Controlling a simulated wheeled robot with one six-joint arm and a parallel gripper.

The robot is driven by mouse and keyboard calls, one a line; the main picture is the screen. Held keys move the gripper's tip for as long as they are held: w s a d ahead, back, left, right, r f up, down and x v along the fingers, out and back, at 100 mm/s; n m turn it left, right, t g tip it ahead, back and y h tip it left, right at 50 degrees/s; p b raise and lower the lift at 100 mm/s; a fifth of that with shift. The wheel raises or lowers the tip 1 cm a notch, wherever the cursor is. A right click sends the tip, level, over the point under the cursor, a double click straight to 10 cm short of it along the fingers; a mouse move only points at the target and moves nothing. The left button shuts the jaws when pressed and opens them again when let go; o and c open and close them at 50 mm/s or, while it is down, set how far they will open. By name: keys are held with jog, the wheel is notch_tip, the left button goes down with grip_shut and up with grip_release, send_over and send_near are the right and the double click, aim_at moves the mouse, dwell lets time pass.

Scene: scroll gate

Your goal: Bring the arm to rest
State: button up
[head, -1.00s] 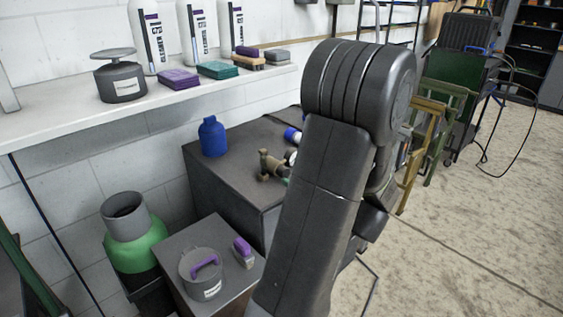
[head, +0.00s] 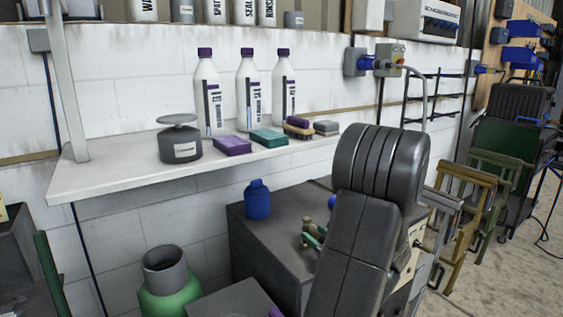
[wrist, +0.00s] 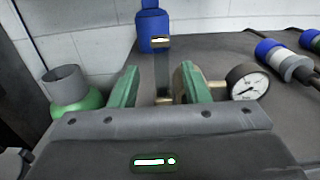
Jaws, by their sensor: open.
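My arm (head: 362,225) stands at the lower right of the head view, bent at a rounded dark joint. My gripper (head: 313,233) shows partly past the arm, its green fingers over the dark cabinet top. In the wrist view my gripper (wrist: 160,88) has its two green fingers apart. A brass fitting with a round white-faced gauge (wrist: 248,82) is beyond the fingers, partly hidden by the right one. A dark upright strip shows in the gap; I cannot tell whether it touches a finger.
A blue bottle (head: 257,200) stands on the dark cabinet (head: 277,245). A white shelf (head: 115,178) above holds bottles, sponges and a grey pot. A green cylinder (head: 168,295) is at lower left.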

aim_at(308, 222)
jog(key=x, duration=0.3)
jog(key=shift+w+a, duration=0.25)
jog(key=shift+w+a+r+p, duration=0.25)
jog(key=shift+w+r+p, duration=0.25)
jog(key=shift+r+p, duration=0.3)
jog(key=shift+s+r+p, duration=0.1)
jog(key=shift+r+p, duration=0.25)
jog(key=shift+r, duration=0.3)
jog(key=shift+f, duration=0.1)
